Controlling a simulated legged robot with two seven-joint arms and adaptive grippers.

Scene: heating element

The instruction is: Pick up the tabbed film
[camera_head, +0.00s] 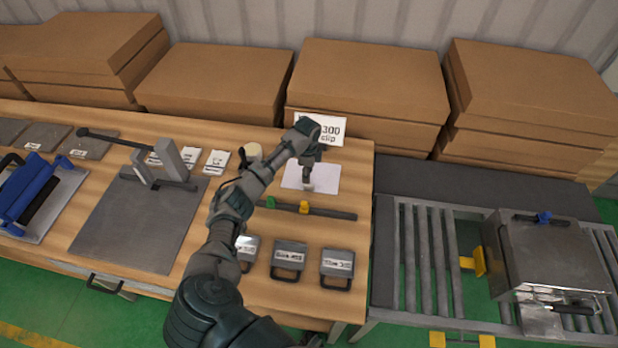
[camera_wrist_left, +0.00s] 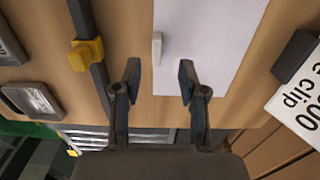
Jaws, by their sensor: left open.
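The tabbed film is a thin white sheet (camera_head: 325,178) lying flat on the wooden table, and it also shows in the left wrist view (camera_wrist_left: 215,45). A small pale tab (camera_wrist_left: 157,48) stands at its edge in the left wrist view. My left gripper (camera_head: 307,185) is over the film's near edge, and it hides part of it in the head view. In the left wrist view the left gripper (camera_wrist_left: 159,72) is open and empty, with the tab just ahead, between the lines of its two fingers. My right gripper is not in view.
A dark bar with green and yellow clips (camera_head: 305,208) lies in front of the film. Labelled metal blocks with handles (camera_head: 288,262) sit near the front edge. A "300 clip" sign (camera_head: 332,128) stands behind. Cardboard boxes (camera_head: 365,75) line the back; a roller conveyor (camera_head: 410,255) is right.

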